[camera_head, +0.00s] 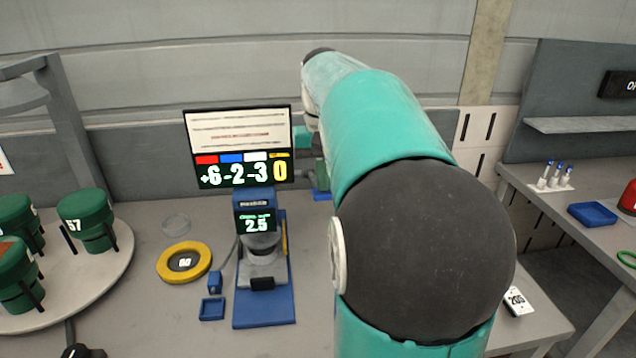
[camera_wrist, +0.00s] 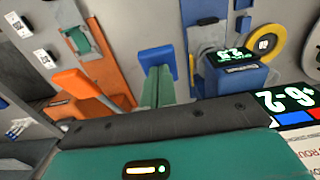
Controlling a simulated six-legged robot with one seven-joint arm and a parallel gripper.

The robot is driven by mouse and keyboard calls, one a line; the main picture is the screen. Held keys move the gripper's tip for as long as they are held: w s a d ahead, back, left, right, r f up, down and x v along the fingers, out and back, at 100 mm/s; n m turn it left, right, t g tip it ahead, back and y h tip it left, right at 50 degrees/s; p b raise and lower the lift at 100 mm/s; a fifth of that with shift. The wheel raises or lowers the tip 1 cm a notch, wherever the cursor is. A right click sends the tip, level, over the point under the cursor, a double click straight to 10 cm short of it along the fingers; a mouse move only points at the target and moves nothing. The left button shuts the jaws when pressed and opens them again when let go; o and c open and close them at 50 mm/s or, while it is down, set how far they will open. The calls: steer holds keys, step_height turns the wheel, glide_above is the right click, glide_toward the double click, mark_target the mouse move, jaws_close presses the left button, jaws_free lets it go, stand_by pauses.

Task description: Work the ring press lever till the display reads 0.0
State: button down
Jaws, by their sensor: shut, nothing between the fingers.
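A blue press-like unit (camera_head: 263,305) stands on the table left of my arm in the head view. Its small screen (camera_head: 256,225) reads 2.5; this also shows upside down in the wrist view (camera_wrist: 230,54). The larger display (camera_head: 240,145) behind shows +6, -2, -3 and 0 under coloured labels. My gripper (camera_wrist: 158,85) is shut and empty, its green fingers pointing up in the wrist view. A blue block (camera_wrist: 155,60) lies at the fingertips; I cannot tell whether they touch. An orange handle (camera_wrist: 78,84) is to their left. My arm hides this area in the head view.
A yellow ring (camera_head: 184,262) and a small blue tray (camera_head: 212,308) lie left of the unit. A round platform (camera_head: 75,290) with green cylinders stands at far left. A side table (camera_head: 570,210) with vials is at right.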

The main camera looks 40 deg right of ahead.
steer(key=shift+f, duration=5.4)
steer(key=shift+r, duration=7.65)
steer(key=s+a+f+n+t, duration=0.2)
steer(key=s+a+f, duration=0.1)
steer(key=a, duration=0.6)
steer(key=s+a+f+n+t, duration=0.1)
steer(key=s+a+f, duration=0.3)
steer(key=a, duration=0.5)
steer(key=s+a+f+n+t, duration=0.2)
steer(key=s+a+f+n, duration=0.1)
steer(key=a+f, duration=0.4)
steer(key=shift+s+a+n+t, duration=0.3)
steer(key=shift+s+a+n, duration=0.1)
steer(key=shift+a, duration=0.6)
steer(key=shift+d, duration=0.15)
